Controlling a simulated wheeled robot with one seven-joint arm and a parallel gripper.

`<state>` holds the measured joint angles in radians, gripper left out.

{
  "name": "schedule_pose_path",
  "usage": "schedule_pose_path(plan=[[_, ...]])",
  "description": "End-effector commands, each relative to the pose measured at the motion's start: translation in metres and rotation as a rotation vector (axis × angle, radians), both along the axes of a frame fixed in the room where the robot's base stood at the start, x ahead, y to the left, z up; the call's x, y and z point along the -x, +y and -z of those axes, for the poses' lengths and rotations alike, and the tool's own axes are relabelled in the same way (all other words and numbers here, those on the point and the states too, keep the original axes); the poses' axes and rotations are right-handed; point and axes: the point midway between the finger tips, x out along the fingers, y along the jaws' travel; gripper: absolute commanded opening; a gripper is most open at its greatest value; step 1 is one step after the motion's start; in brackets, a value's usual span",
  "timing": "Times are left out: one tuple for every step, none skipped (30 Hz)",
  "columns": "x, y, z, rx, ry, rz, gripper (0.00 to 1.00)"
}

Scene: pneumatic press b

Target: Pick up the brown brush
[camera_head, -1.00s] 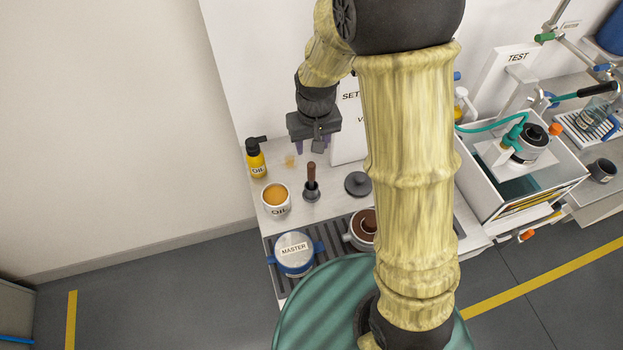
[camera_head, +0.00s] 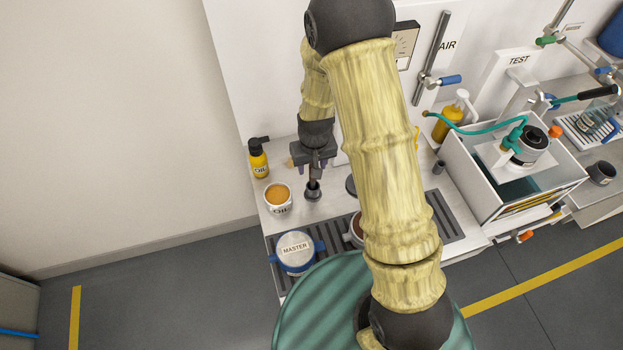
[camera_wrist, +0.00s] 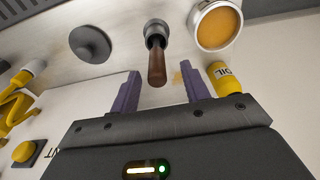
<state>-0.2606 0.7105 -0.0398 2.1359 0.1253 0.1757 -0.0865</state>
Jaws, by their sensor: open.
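The brown brush (camera_wrist: 157,68) stands with its dark metal end in a small grey cup (camera_wrist: 154,30) and its wooden handle pointing up. In the head view the brush handle (camera_head: 313,177) shows just under my gripper (camera_head: 314,164), with the cup (camera_head: 313,192) on the bench below. In the wrist view my gripper (camera_wrist: 160,92) is open, its two purple fingers on either side of the handle's line. The handle's end lies between the fingertips in the picture, and I see no contact. How far it reaches in depth between them I cannot tell.
An oil cup (camera_head: 278,197) and a yellow oil bottle (camera_head: 258,158) stand left of the brush. A grey knobbed lid (camera_wrist: 90,43) lies on its other side. The MASTER pot (camera_head: 295,252) stands in front on the dark slatted strip (camera_head: 446,222).

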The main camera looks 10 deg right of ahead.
Motion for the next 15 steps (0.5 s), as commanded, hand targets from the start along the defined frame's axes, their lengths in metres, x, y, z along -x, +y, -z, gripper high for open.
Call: schedule_pose_path(plan=[[0.000, -0.001, 0.000, 0.000, 0.000, 0.001, 0.46], [0.000, -0.001, 0.000, 0.000, 0.000, 0.002, 0.46], [0.000, -0.001, 0.000, 0.000, 0.000, 0.002, 0.46], [0.000, -0.001, 0.001, 0.000, 0.001, 0.002, 0.46], [0.000, -0.001, 0.002, 0.000, 0.002, 0.001, 0.46], [0.000, -0.001, 0.003, 0.000, 0.003, 0.001, 0.46], [0.000, -0.001, 0.005, 0.001, 0.003, 0.000, 0.46], [-0.001, 0.000, 0.007, 0.001, 0.003, -0.001, 0.46], [-0.001, 0.000, 0.010, 0.001, 0.003, -0.002, 0.46], [-0.001, 0.000, 0.013, 0.001, 0.005, -0.002, 0.46], [-0.001, 0.000, 0.016, 0.001, 0.005, -0.003, 0.46], [-0.002, 0.000, 0.020, 0.001, 0.004, -0.004, 0.46], [-0.003, 0.000, 0.023, 0.001, 0.004, -0.004, 0.46], [-0.003, 0.000, 0.026, 0.001, 0.004, -0.005, 0.46], [-0.004, 0.000, 0.031, 0.001, 0.004, -0.005, 0.46]])
